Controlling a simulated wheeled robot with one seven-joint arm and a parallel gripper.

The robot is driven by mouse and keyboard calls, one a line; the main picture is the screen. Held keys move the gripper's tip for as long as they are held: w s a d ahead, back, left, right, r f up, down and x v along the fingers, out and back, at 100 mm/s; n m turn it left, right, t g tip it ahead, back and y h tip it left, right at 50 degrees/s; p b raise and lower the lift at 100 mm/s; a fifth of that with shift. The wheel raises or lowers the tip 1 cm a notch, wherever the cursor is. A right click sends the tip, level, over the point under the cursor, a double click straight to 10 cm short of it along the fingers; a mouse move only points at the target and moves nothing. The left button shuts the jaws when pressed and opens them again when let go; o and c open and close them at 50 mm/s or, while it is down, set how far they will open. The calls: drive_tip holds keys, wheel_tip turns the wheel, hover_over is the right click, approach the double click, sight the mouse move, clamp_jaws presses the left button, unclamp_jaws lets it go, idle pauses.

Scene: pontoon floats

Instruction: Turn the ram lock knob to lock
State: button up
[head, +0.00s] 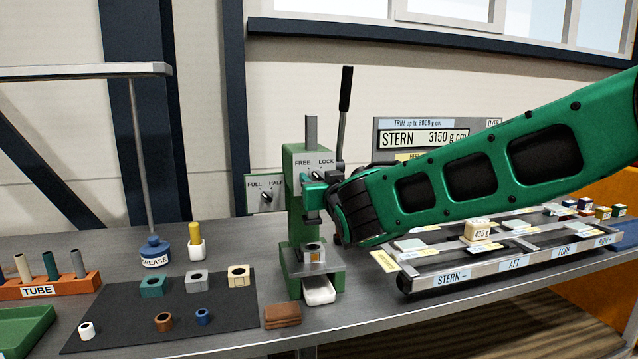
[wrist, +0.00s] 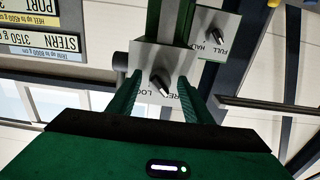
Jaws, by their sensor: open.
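The ram lock knob (head: 317,175) is a small dark knob on a grey plate marked FREE at left and LOCK at right, on the green press (head: 296,225). The wrist view shows the knob (wrist: 160,86) upside down, its pale pointer between the two words and seemingly leaning toward FREE. My gripper (head: 316,188) is at the plate, partly hidden by my own wrist. In the wrist view my gripper (wrist: 161,82) is open, one green finger on each side of the knob, with gaps visible between fingers and knob.
A FULL/HALF knob plate (head: 265,193) is left of the press, and a black lever (head: 345,100) rises behind it. A grey block (head: 315,251) sits under the ram. The float rack (head: 480,274) stands at right. A dark mat (head: 215,318) with several collars lies at left.

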drive_tip(key=c, duration=1.1)
drive_tip(key=shift+o, duration=0.2)
